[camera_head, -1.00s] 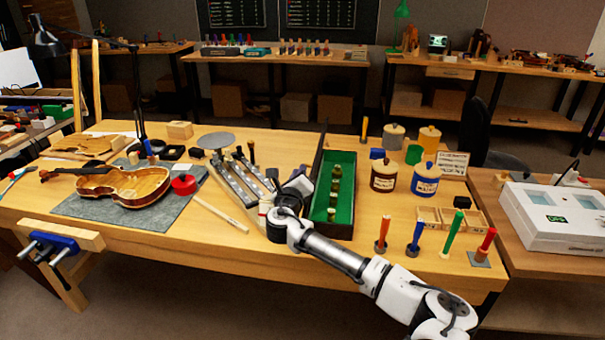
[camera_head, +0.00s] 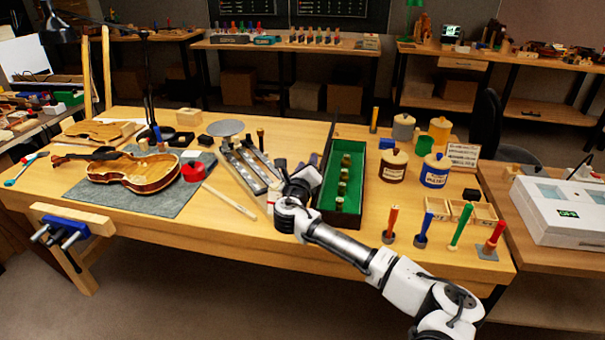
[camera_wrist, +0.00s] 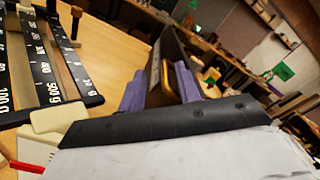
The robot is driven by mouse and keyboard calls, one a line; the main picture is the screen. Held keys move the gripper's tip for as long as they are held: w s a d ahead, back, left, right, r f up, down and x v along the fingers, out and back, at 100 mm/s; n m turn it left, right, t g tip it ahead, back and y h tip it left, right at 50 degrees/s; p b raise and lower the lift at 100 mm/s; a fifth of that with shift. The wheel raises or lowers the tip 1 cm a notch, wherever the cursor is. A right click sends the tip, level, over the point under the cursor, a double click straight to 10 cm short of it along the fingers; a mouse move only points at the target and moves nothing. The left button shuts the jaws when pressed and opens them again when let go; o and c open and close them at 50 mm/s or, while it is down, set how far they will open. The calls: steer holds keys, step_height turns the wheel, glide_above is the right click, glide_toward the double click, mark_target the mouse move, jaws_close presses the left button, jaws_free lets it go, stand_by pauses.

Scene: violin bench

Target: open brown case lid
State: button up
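The brown case (camera_head: 358,196) stands on the bench with its green-lined inside showing and several small pale pieces in it. Its dark lid (camera_head: 331,140) stands upright along the case's left side, seen nearly edge-on. My gripper (camera_head: 307,163) is just left of the lid, low over the bench. In the wrist view, the two purple fingers (camera_wrist: 160,88) are apart. A dark panel with a yellowish strip, seemingly the lid (camera_wrist: 168,62), shows between and beyond them. I cannot tell whether the fingers touch it.
Metal rulers (camera_head: 245,172) lie close left of my gripper. A brown-labelled jar (camera_head: 393,168) and a blue-labelled jar (camera_head: 435,172) stand right of the case. A violin (camera_head: 140,173) lies on a grey mat (camera_head: 185,200) at left. Coloured handles stand at front right.

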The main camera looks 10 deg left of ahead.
steer(key=s+b, duration=0.3)
steer(key=s, duration=1)
steer(key=shift+s, duration=0.4)
steer(key=shift+a, duration=0.1)
